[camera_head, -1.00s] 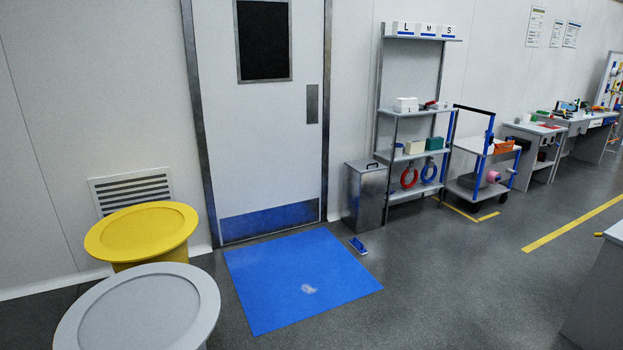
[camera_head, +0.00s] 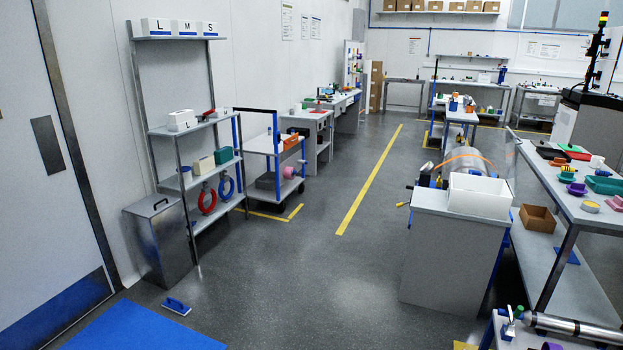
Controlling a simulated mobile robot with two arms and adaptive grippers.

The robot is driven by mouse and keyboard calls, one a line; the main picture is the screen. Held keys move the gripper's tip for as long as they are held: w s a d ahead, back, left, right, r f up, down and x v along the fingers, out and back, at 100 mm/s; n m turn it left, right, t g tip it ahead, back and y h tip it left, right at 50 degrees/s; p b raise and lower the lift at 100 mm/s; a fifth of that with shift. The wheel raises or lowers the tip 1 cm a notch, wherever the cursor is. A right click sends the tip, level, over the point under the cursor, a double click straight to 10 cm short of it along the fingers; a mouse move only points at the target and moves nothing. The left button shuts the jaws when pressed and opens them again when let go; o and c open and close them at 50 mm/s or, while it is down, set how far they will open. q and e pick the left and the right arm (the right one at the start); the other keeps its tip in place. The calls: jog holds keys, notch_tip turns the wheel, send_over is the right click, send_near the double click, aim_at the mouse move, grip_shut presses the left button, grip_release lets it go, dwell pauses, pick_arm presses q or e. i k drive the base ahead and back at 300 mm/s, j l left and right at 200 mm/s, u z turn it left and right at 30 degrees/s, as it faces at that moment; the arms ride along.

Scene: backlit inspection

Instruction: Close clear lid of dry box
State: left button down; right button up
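An open-topped white box (camera_head: 478,196) stands on a grey cabinet right of centre. A faint see-through panel (camera_head: 512,160) appears to stand up at its right edge. It may be a raised clear lid, but it is too small and faint to be sure. I cannot tell whether this white box is the dry box. The inside of the box is mostly hidden. Neither of my grippers is in view.
A grey cabinet (camera_head: 452,262) stands right of the open floor aisle (camera_head: 330,265). A long bench (camera_head: 585,225) with coloured parts is at the right. A shelf rack (camera_head: 170,131), metal bin (camera_head: 160,245) and cart (camera_head: 275,146) line the left wall. A blue mat (camera_head: 140,330) lies front left.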

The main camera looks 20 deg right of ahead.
aim_at(510, 143)
jog(key=i+l+z, duration=0.2)
jog(key=i+z, duration=0.5)
jog(key=i, duration=0.2)
jog(key=i+z, duration=0.4)
jog(key=i+j, duration=0.05)
jog(key=i, duration=0.05)
